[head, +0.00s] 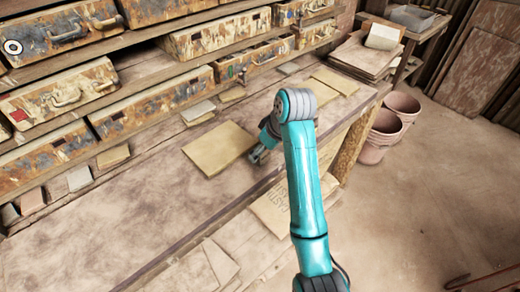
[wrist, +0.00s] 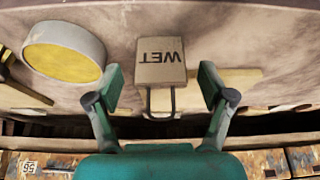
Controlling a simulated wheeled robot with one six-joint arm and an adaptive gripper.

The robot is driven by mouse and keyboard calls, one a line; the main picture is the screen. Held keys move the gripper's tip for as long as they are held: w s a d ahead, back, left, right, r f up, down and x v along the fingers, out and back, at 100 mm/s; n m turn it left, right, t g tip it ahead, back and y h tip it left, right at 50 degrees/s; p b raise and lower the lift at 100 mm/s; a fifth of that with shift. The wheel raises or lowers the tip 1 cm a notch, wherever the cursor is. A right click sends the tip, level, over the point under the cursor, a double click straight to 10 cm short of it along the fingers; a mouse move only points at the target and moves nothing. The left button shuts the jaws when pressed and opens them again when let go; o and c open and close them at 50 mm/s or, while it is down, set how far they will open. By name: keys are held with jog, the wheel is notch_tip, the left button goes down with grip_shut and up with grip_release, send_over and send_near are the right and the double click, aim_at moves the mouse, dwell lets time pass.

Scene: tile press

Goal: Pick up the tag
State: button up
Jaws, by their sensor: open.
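The tag (wrist: 160,70) is a small tan-brown block or plate lettered "WET", which reads upside down in the wrist view. A thin dark loop (wrist: 173,103) shows at its near edge. My gripper (wrist: 161,80) is open, with one green finger to the left and one to the right of the tag. There are visible gaps on both sides in that view. Whether the fingertips are at the tag's height, I cannot tell. In the head view my gripper (head: 257,156) is low over the wooden bench (head: 150,215), and I cannot make out the tag there.
A round pale dish with a yellow face (wrist: 62,55) is left of the tag in the wrist view. A tan square board (head: 219,149) lies left of my gripper in the head view. Worn drawer boxes (head: 150,108) line the shelf behind. Buckets (head: 380,138) stand on the floor at right.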

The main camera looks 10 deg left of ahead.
jog(key=c, duration=1)
jog(key=shift+c, duration=0.2)
